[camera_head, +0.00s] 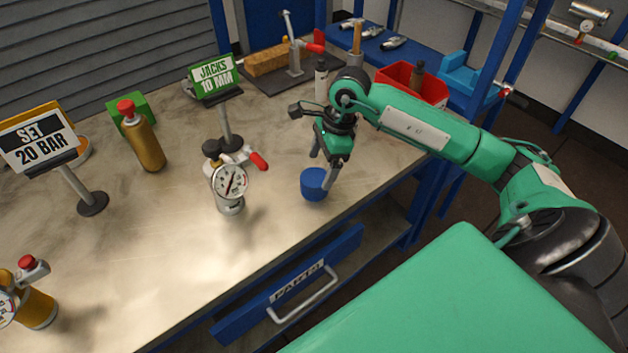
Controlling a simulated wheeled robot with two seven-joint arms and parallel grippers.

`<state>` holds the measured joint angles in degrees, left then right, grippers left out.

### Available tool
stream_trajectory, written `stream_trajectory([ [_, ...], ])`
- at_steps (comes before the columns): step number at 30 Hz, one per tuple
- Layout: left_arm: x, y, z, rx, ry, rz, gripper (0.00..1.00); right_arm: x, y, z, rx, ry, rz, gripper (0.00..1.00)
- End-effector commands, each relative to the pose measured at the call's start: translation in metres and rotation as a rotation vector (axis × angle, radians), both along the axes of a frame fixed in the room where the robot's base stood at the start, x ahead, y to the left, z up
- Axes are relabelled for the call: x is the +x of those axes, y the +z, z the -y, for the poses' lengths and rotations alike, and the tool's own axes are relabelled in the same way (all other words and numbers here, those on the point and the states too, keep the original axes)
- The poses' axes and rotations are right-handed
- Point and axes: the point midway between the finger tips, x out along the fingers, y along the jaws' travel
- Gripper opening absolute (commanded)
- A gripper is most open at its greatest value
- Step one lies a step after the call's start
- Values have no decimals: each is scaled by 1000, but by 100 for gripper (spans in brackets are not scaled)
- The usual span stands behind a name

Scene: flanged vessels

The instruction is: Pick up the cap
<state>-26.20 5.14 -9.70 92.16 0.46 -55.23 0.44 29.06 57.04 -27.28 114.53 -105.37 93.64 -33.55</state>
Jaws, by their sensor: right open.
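A blue round cap (313,186) sits on the metal workbench near its front edge. My right gripper (321,171) points down at it, with its fingers open. One finger reaches down along the cap's right side and the other shows behind it, higher in the picture. I cannot tell whether either finger touches the cap. My left gripper is not in view.
A vessel with a pressure gauge (230,184) and a red-handled valve stands left of the cap. Behind it is a "JACKS 10 MM" sign (213,76). A red bin (398,82) stands behind my right arm. The bench's front middle (170,260) is clear.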

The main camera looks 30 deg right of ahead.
Motion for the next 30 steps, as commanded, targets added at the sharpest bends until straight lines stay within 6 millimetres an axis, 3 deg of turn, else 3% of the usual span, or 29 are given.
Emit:
stream_trajectory([
  [10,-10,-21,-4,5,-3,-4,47,1,-42,-19,1,1,-3,85],
  [19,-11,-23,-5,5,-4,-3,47,1,-48,-20,-1,1,-1,85],
  [20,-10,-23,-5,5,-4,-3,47,1,-48,-20,-1,1,-1,83],
  [27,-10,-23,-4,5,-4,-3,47,1,-48,-20,-1,0,-1,37],
  [30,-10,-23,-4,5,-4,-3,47,1,-48,-20,0,0,-1,37],
])
